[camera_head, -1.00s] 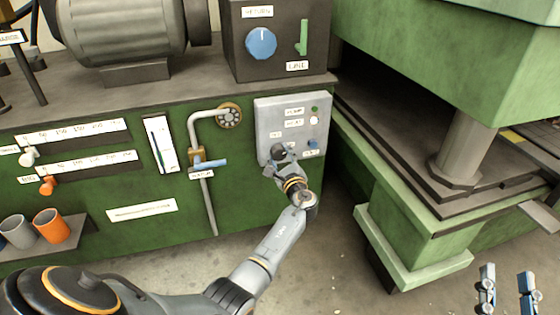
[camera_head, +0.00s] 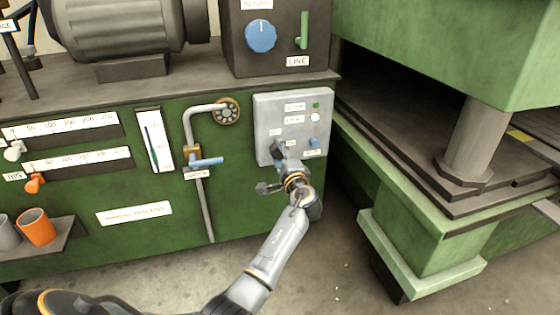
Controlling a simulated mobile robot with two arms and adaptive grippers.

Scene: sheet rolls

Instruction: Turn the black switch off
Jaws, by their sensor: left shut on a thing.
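A light grey control panel (camera_head: 262,110) is fixed to the front of the green machine. The black switch (camera_head: 277,147) is on the lower left of this panel, partly hidden by my gripper, so which way it points is hard to tell. My left gripper (camera_head: 281,157) is in front of the panel, shut on the black switch. The blue switch (camera_head: 314,143) is to its right, apart from the gripper. A green light (camera_head: 316,105) and a white light (camera_head: 315,118) sit above. My right gripper is not in view.
A pipe with a blue-handled valve (camera_head: 207,161) runs down left of the panel. A blue dial (camera_head: 261,36) and green lever (camera_head: 304,30) are on the dark box above. The green press base (camera_head: 420,250) stands close on the right, with open floor between.

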